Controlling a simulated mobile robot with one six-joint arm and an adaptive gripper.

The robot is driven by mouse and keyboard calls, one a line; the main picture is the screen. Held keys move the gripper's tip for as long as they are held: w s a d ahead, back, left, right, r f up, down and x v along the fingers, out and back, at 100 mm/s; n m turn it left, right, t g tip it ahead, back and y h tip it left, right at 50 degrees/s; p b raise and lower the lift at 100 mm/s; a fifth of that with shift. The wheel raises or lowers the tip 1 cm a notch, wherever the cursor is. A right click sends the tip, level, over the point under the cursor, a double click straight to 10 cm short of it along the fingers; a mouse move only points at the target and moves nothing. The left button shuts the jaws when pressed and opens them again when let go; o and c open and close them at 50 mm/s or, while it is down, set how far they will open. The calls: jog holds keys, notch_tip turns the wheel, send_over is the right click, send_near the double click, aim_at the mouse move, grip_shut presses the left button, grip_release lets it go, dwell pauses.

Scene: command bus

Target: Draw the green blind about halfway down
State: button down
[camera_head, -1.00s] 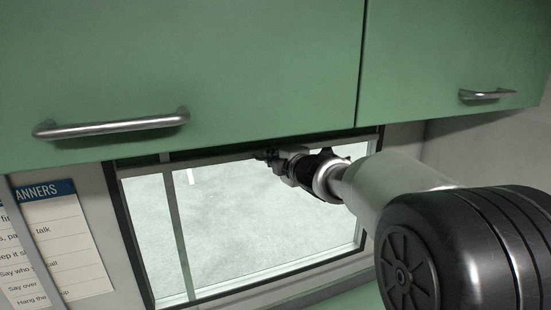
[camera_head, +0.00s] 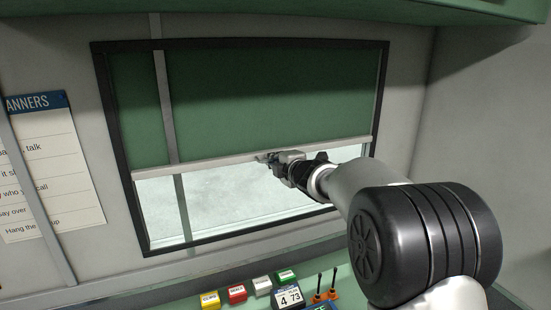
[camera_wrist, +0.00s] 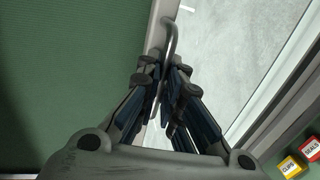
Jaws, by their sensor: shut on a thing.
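The green blind (camera_head: 260,95) covers more than half of the window's height, from the top of the frame down. Its pale bottom bar (camera_head: 215,163) runs across the window, with bright glass (camera_head: 215,200) bare below it. My gripper (camera_head: 268,158) is at the middle of the bar. In the wrist view the green cloth (camera_wrist: 60,80) fills the left side, and a grey looped pull handle (camera_wrist: 170,45) comes from the bar between the fingers of my gripper (camera_wrist: 165,90). The fingers are shut on this handle.
A counter below the window holds a yellow block (camera_head: 210,300), a red block (camera_head: 237,293), more small blocks, a number display (camera_head: 288,297) and an orange holder (camera_head: 325,296). A thin grey post (camera_head: 172,120) stands before the window at the left. A poster (camera_head: 50,165) hangs left.

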jog(key=shift+f+b, duration=0.85)
jog(key=shift+f, duration=0.55)
jog(key=c, duration=1.7)
grip_release()
jog(key=v, duration=1.2)
jog(key=shift+d+r, duration=0.1)
